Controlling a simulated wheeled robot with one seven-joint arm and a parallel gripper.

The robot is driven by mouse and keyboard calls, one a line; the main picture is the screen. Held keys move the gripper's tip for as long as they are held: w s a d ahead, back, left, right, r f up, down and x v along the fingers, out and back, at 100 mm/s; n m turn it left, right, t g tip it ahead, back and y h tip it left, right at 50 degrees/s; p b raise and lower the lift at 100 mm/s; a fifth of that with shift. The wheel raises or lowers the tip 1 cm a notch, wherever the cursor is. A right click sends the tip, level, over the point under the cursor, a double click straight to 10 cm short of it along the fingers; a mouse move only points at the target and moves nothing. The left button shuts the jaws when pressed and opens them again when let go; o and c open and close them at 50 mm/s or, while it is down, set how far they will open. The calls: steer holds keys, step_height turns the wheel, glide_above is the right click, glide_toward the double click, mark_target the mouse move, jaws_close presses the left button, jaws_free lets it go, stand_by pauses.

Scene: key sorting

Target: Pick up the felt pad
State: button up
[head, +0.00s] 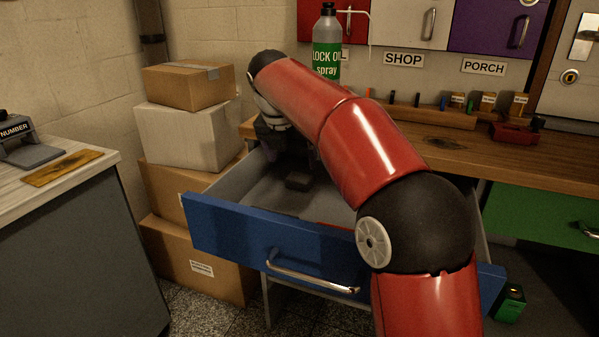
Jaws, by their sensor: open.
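The blue-fronted drawer (232,226) is pulled open, with a grey interior. My gripper (287,160) reaches down into the back of the drawer, just above and behind that block as seen here. Its jaws are open, and the fingers are dark and partly lost in shadow. I cannot tell whether they touch the block. My red arm hides the right part of the drawer.
A lock oil spray bottle (327,48) stands behind my arm. The wooden bench (455,155) holds a key rack (432,113) and a red tool (516,133). Stacked boxes (190,135) stand left of the drawer. A grey counter (80,195) is at far left.

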mark_target(296, 181)
steer(key=b+x, duration=0.1)
steer(key=x, duration=0.6)
steer(key=shift+f+b, duration=0.3)
steer(key=shift+f, duration=0.1)
steer(key=c, duration=1.1)
steer(key=shift+o, duration=0.2)
steer(key=shift+s+r, duration=0.1)
steer(key=shift+s, duration=0.05)
